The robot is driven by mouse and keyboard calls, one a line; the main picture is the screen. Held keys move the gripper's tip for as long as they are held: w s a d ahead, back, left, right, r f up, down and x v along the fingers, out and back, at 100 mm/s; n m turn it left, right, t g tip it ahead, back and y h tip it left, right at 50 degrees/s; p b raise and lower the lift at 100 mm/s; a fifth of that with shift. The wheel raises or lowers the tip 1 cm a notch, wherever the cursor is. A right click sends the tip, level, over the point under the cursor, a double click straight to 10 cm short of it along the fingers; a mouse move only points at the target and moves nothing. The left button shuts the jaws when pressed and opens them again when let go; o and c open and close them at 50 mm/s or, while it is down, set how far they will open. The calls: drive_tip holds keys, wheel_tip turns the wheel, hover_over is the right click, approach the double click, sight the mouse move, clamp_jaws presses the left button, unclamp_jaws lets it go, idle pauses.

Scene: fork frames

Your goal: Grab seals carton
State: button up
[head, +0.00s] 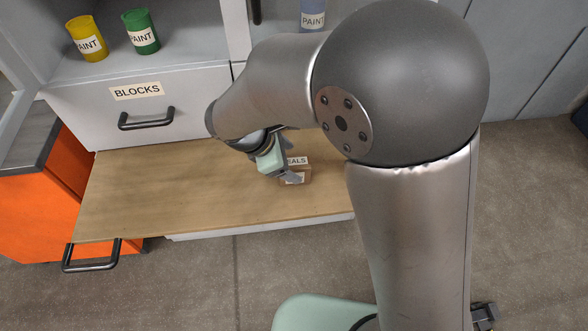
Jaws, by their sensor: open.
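The seals carton (304,173) is a small brown box on the wooden surface. White labels show on it, with the letters "ALS" readable on one and the rest hidden. My gripper (289,178) reaches down from the upper left and is right at the carton, covering its left part. The gripper is open. I cannot tell whether its fingers stand around the carton or only beside it, or whether they touch it. My arm hides the area to the right of the carton.
The wooden surface (170,195) is otherwise bare to the left. A drawer labelled "BLOCKS" (160,95) is behind it. An orange cabinet (45,200) stands at the left.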

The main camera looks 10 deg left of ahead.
sight(293, 163)
drive_tip(key=x, duration=0.3)
drive_tip(key=shift+f, duration=0.2)
drive_tip(key=c, duration=1.3)
drive_tip(key=shift+r, duration=0.1)
